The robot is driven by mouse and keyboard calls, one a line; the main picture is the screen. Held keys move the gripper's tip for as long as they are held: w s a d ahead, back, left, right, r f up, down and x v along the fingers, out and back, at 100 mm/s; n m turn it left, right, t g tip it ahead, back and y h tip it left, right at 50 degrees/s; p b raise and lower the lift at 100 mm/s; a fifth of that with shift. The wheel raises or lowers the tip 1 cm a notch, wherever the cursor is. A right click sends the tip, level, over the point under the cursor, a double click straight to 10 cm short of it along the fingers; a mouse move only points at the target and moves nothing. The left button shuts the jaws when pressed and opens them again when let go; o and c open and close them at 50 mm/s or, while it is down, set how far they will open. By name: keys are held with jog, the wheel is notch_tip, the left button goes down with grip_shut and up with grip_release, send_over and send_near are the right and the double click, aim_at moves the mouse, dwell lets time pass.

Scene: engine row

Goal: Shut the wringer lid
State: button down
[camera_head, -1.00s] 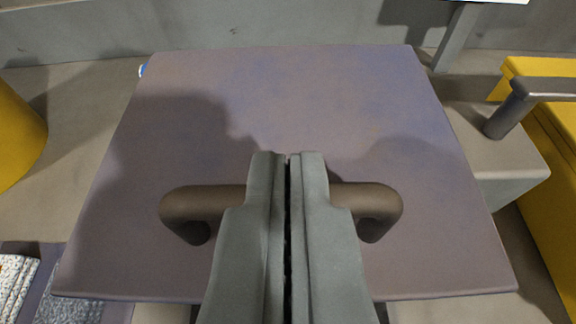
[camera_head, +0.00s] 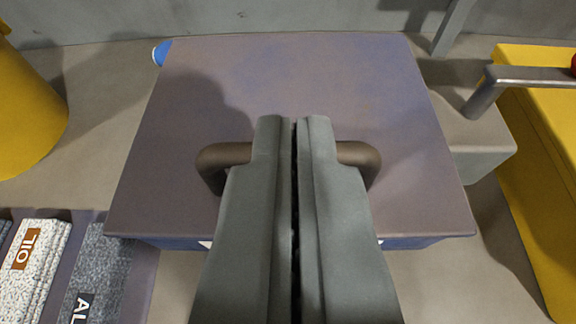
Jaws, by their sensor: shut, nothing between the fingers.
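The wringer lid (camera_head: 320,75) is a flat purple-grey panel in the middle of the view, with a brown bar handle (camera_head: 358,154) near its front. It lies over a blue box (camera_head: 425,241), whose front shows as a thin strip under the lid's front edge. The lid looks about level; I cannot tell if a small gap is left under it. My gripper (camera_head: 294,122) is shut and empty. Its fingers cover the middle of the handle; whether they touch the handle or lid is not clear.
A yellow rounded thing (camera_head: 25,115) stands at the left. At the right is a yellow box (camera_head: 545,150) with a grey bar handle (camera_head: 482,92). Cloths marked "OIL" (camera_head: 32,258) and "AL" (camera_head: 95,275) lie at lower left. A grey wall (camera_head: 200,18) runs behind.

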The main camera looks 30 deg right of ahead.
jog(key=shift+s+a+f+n+y, duration=1.3)
jog(key=shift+s+a+f, duration=0.95)
jog(key=shift+s+f, duration=1.1)
jog(key=s+r+n+t+y, duration=0.2)
jog(key=r+t, duration=0.1)
jog(key=r, duration=0.3)
jog(key=s+r+n+t+y, duration=0.2)
jog(key=s+r+t+y, duration=0.1)
jog(key=r, duration=0.2)
jog(key=shift+a+r, duration=0.4)
